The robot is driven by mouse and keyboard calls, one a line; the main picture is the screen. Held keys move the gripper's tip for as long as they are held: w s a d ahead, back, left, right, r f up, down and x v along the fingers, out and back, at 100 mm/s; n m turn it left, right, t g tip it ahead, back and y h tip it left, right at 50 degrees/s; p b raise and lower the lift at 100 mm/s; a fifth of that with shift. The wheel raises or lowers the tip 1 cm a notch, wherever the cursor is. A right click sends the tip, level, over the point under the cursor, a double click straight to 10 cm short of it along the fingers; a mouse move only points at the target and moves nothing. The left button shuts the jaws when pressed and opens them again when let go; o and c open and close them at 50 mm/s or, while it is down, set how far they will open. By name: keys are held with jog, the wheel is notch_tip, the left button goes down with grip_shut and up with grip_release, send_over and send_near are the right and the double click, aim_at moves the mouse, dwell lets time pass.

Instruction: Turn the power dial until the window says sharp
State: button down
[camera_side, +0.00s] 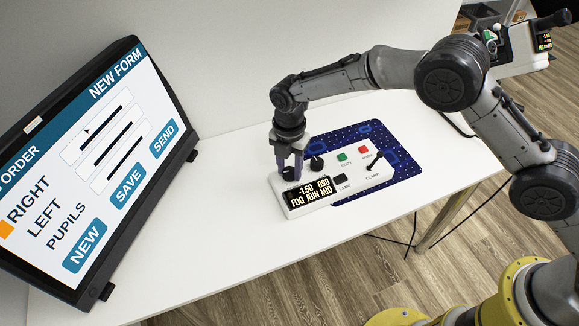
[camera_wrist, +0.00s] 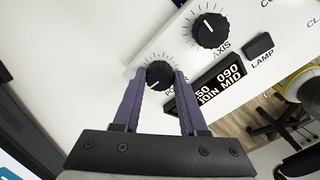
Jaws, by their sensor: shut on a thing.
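The power dial (camera_wrist: 159,75) is a black round knob with a white pointer line, at the left end of a white control box (camera_side: 356,186). My gripper (camera_side: 289,172) is shut on this dial, one purple finger on each side. In the side view the fingers partly hide the dial. In the wrist view the pointer aims to the lower left, and the fingers cover part of the POWER label. The window (camera_side: 312,192) reads "-1.50 090" above "FOG JOIN MID". In the wrist view the window (camera_wrist: 220,85) is partly cut off by its angle.
The axis dial (camera_wrist: 210,30) sits close beside the power dial. The box also has a lamp button (camera_wrist: 259,44), a green button (camera_side: 342,157), a red button (camera_side: 366,153) and a clamp lever (camera_side: 375,161). A large screen (camera_side: 100,160) stands at the left. The front table is clear.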

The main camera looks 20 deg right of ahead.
jog(key=shift+m, duration=0.4)
jog(key=m, duration=0.6)
jog(key=shift+m, duration=0.3)
jog(key=m, duration=0.4)
jog(key=shift+m, duration=0.3)
jog(key=m, duration=0.3)
jog(key=shift+r+m, duration=0.1)
jog(key=shift+m, duration=0.2)
jog(key=m, duration=1)
jog(key=shift+m, duration=2.5)
